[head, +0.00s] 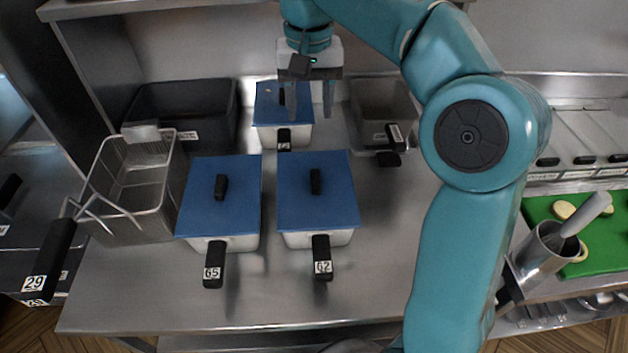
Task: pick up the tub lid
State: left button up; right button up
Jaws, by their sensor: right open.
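Three lidded tubs with blue lids and black knobs stand on the steel counter. The back tub lid (267,112) is partly covered by my right gripper (309,108). The front left lid (238,195) and front right lid (333,205) lie flat on their tubs, whose handles are marked 65 and 62. My right gripper points down with its fingers apart and empty, over or just in front of the back lid's right side in the picture. I cannot tell its height above that lid. My left gripper is out of view.
A wire fry basket (140,180) stands at the left. A dark open pan (180,112) is behind it, and an open steel pan (382,108) is at the back right. A green board (603,262) and a metal cup (538,256) are at the right. The front counter (150,300) is clear.

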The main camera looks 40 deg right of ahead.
jog(key=b, duration=0.2)
send_over(315, 174)
jog(key=f, duration=1)
jog(key=shift+w+a+f, duration=0.1)
jog(key=shift+w+a, duration=0.05)
jog(key=shift+a, duration=0.15)
jog(key=f, duration=0.5)
jog(key=shift+s+d+f, duration=0.3)
jog(key=shift+f, duration=0.05)
jog(key=shift+w+f, duration=0.1)
jog(key=shift+w, duration=0.05)
grip_shut()
